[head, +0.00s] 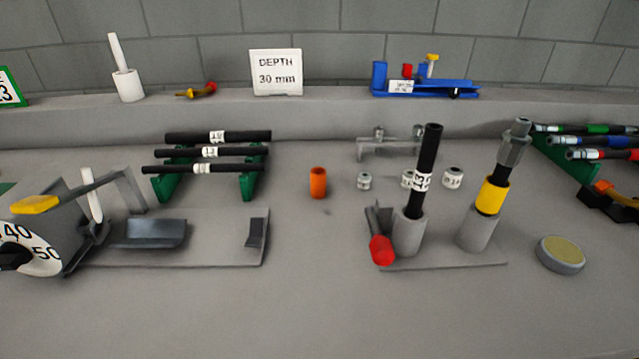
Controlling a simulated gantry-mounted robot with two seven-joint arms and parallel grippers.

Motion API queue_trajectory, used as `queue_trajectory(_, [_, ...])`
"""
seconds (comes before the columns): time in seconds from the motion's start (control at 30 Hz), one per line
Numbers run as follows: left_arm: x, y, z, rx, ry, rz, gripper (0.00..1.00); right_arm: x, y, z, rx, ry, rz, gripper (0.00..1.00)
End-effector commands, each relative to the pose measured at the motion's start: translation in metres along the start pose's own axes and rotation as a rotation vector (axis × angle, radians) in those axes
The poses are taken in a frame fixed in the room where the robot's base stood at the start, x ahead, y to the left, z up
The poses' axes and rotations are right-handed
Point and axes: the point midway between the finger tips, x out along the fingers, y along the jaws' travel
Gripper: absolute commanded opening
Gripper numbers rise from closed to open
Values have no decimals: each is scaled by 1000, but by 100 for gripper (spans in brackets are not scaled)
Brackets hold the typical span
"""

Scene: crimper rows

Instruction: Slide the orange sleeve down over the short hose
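The small orange sleeve (318,184) stands upright on the bench in the middle, apart from everything else. A plain black hose (428,150) with a white label stands upright in a grey socket (409,235) on a grey plate, its top end bare. Beside it another upright hose, mostly covered, carries a yellow sleeve (492,196) and a metal fitting (515,142) above a second grey socket (479,232). Several black hoses (215,152) lie across green supports at the left. I cannot tell which hose counts as the short one. Neither of my grippers shows.
A red knob (381,250) sits at the socket plate's front left. Small labelled metal fittings (364,181) stand right of the orange sleeve. A crimping machine with a dial (32,245) is at the left, a round tin (561,254) at the right. The front middle bench is clear.

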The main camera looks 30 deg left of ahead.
Motion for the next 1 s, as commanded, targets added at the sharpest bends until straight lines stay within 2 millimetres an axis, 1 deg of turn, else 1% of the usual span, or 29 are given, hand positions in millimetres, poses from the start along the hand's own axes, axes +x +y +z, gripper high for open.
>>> queue_trajectory(0.17, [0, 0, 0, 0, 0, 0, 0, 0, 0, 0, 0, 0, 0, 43])
queue_trajectory(0.27, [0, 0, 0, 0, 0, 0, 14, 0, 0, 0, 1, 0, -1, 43])
queue_trajectory(0.6, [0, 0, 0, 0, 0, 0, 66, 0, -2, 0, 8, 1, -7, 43])
queue_trajectory(0.63, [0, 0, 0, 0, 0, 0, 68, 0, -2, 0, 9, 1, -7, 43])
queue_trajectory(1.0, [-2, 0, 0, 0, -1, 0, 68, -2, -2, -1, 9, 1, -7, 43])
